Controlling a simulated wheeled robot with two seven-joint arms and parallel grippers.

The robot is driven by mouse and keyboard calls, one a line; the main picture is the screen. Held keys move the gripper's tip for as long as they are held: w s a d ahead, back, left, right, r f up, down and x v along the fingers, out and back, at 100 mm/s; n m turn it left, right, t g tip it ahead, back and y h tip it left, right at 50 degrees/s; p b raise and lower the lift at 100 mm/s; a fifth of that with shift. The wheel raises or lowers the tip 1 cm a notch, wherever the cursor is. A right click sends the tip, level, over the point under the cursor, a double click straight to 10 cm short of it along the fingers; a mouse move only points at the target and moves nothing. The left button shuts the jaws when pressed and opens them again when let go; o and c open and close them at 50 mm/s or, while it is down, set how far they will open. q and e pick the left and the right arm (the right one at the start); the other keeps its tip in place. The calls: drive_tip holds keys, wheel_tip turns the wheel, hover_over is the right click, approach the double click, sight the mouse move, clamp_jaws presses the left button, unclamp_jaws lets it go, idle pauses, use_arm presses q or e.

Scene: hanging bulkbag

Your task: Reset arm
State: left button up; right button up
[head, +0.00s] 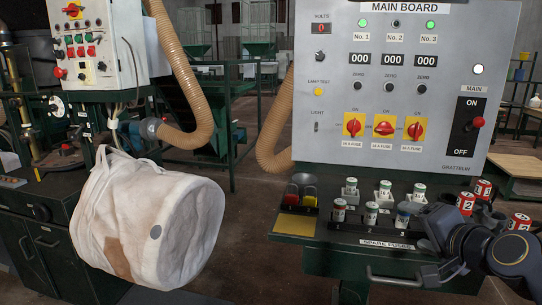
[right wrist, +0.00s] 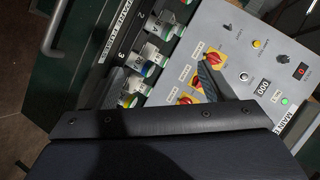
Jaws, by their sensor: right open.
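My right arm comes in from the lower right in the head view. Its dark right gripper (head: 428,228) is at the right end of the spare fuse rack (head: 375,238), in front of the control panel. In the right wrist view the right gripper (right wrist: 162,84) has its two dark fingers apart, with fuses and the panel face showing beyond them. I see nothing held between the fingers. Whether a finger touches a fuse cannot be told. My left arm and gripper are not in view.
The main board (head: 330,90) has red knobs on yellow plates. Fuses (head: 371,213) stand in the rack, and red numbered cylinders (head: 466,203) sit near my right gripper. A white bulk bag (head: 130,220) hangs at left below a switch box (head: 90,45). Floor shows between bag and console.

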drive_tip(key=s+a+f+n+g+y, duration=0.1)
drive_tip(key=s+a+f+n+g, duration=0.35)
drive_tip(key=s+f, duration=0.7)
drive_tip(key=s+a+f+n+g+y, duration=0.1)
drive_tip(key=s+a+f+n+g, duration=0.35)
drive_tip(key=s+f, duration=0.65)
wheel_tip(320, 180, up, 22)
drive_tip(key=s+t+p, duration=0.1)
drive_tip(key=s+p, duration=0.1)
drive_tip(key=p, duration=1.6)
drive_tip(key=shift+d+p, duration=0.3)
drive_tip(key=shift+d, duration=0.05)
drive_tip(key=shift+r, duration=0.1)
